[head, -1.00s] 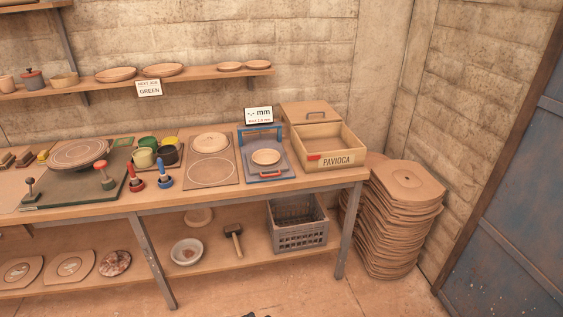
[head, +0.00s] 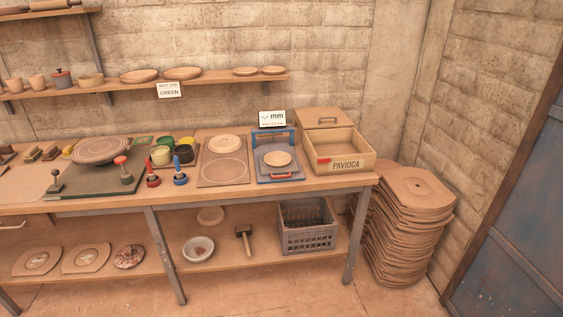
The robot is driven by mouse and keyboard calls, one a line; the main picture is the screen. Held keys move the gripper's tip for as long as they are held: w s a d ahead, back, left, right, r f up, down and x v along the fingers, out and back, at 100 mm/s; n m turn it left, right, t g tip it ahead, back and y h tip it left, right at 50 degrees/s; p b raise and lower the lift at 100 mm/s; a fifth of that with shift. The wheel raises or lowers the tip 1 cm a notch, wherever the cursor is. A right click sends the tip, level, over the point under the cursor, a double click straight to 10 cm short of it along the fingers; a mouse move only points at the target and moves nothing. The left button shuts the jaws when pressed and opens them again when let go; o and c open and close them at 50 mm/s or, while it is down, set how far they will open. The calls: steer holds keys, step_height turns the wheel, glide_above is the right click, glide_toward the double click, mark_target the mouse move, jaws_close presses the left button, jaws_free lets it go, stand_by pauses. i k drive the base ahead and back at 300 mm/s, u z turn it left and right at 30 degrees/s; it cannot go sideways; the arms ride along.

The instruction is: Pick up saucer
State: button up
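A small round clay saucer (head: 277,158) lies on the grey plate of a blue-framed measuring stand (head: 290,170) on the bench, in the head view. The stand has a red handle at its front, and a white "mm" sign (head: 272,118) stands behind it. Other saucer-like clay dishes are on the wall shelf: two small ones at its right end (head: 246,71) (head: 273,70) and two larger ones further left (head: 139,76) (head: 183,73). I cannot tell from looks alone which dish the task names. My gripper is not in view.
On the bench, a wooden box marked PAVIOCA (head: 345,165) stands right of the stand. A board with a clay disc (head: 225,143), paint pots (head: 162,156) and stamps (head: 152,180) are left. Stacked sheets (head: 412,220) stand on the floor by the bench's right end.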

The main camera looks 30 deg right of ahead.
mark_target(276, 160)
steer(key=u, duration=0.1)
steer(key=i, duration=0.95)
steer(key=z, duration=0.05)
